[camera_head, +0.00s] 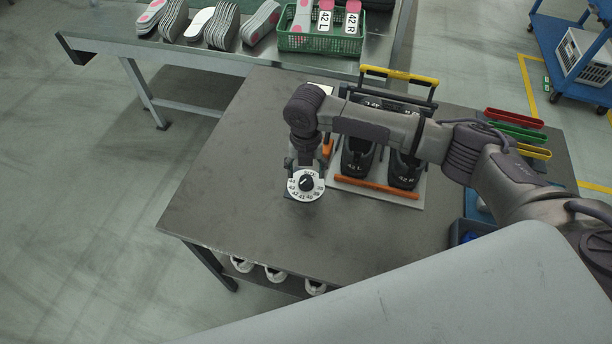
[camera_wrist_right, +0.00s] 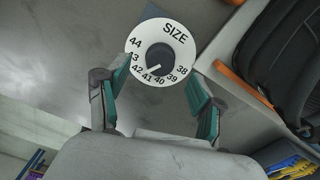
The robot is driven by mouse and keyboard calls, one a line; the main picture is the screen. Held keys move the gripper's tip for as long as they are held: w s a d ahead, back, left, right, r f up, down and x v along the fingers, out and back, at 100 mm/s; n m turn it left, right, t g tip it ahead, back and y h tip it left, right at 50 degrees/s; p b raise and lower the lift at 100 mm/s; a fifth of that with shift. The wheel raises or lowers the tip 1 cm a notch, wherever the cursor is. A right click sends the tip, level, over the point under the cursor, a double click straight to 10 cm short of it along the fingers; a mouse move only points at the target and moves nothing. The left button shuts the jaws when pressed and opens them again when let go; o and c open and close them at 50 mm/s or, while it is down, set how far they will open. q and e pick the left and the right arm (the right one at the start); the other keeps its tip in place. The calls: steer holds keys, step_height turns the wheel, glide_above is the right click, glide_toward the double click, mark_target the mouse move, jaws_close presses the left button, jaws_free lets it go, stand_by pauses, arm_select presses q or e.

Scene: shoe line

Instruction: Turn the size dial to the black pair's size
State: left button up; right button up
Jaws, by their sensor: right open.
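The size dial (camera_head: 306,185) is a white disc with a dark knob, near the middle of the table. In the right wrist view the dial (camera_wrist_right: 172,32) reads SIZE, with numbers from 38 to 44. Its knob (camera_wrist_right: 160,58) has a white pointer aimed down-left, near 41. My right gripper (camera_wrist_right: 158,73) is open, one finger to each side of the knob and apart from it. The black pair (camera_head: 404,170) stands on a light board behind my right arm, which hides part of it. My left gripper is out of view.
An orange bar (camera_head: 376,187) edges the shoe board, and a yellow-and-black handled frame (camera_head: 399,76) stands behind it. Red, green and yellow trays (camera_head: 518,133) lie at the right. A green basket (camera_head: 318,41) is on the back bench. The table's left part is clear.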

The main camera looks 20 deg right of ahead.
mark_target(306, 180)
step_height(306, 180, up, 8)
stand_by(0.7)
